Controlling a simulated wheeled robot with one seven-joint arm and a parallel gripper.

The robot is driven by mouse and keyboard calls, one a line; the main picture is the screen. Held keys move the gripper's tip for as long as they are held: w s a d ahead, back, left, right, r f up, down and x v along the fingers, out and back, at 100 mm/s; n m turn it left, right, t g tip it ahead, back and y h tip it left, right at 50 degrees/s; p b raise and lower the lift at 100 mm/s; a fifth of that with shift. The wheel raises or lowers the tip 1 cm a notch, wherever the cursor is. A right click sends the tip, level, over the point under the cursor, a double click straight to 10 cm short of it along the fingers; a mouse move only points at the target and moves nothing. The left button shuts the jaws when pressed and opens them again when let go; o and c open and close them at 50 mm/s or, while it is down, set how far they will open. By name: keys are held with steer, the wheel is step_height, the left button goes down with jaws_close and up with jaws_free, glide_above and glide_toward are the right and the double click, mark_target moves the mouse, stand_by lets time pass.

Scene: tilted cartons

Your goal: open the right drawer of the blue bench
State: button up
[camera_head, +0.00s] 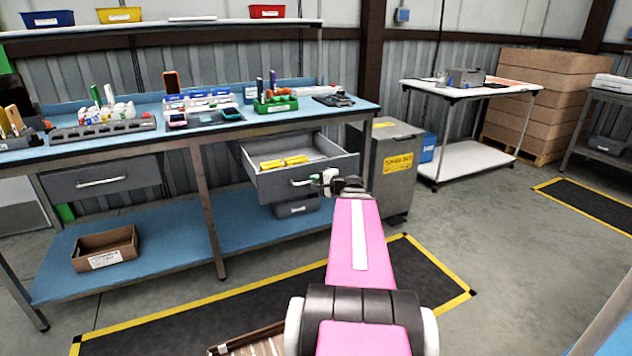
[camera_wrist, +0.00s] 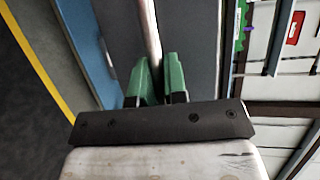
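The blue bench (camera_head: 365,109) has a grey right drawer (camera_head: 275,187), which stands pulled out, with yellow items (camera_head: 283,162) inside. My gripper (camera_head: 318,180) is at the right part of that drawer's front, on its handle (camera_head: 299,183). In the wrist view the green fingers of my gripper (camera_wrist: 158,76) close on both sides of the metal bar handle (camera_wrist: 149,30). The part of the handle between the fingers is hidden.
The left drawer (camera_head: 130,188) is shut. A grey waste bin (camera_head: 398,165) stands close to the right of the drawer. The dark floor mat (camera_head: 250,318) in front is mostly clear.

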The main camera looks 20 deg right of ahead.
steer(key=o, duration=0.4)
steer(key=v, duration=1)
steer(key=shift+s+d, duration=0.2)
steer(key=shift+s, duration=0.2)
steer(key=s+a+f+n+g+h, duration=0.1)
steer(key=a+f+n+g+h, duration=0.1)
steer(key=a+f+n+g, duration=0.2)
steer(key=s+a+f+n+g+h, duration=0.2)
steer(key=a+f+n+g, duration=0.3)
steer(key=a+f, duration=0.4)
steer(key=s+a+f+n+g+h, duration=0.2)
steer(key=a+f+n+g, duration=0.3)
steer(key=a, duration=1.2)
step_height(320, 180, down, 3)
steer(key=shift+r+g, duration=0.2)
steer(key=shift+g, duration=0.1)
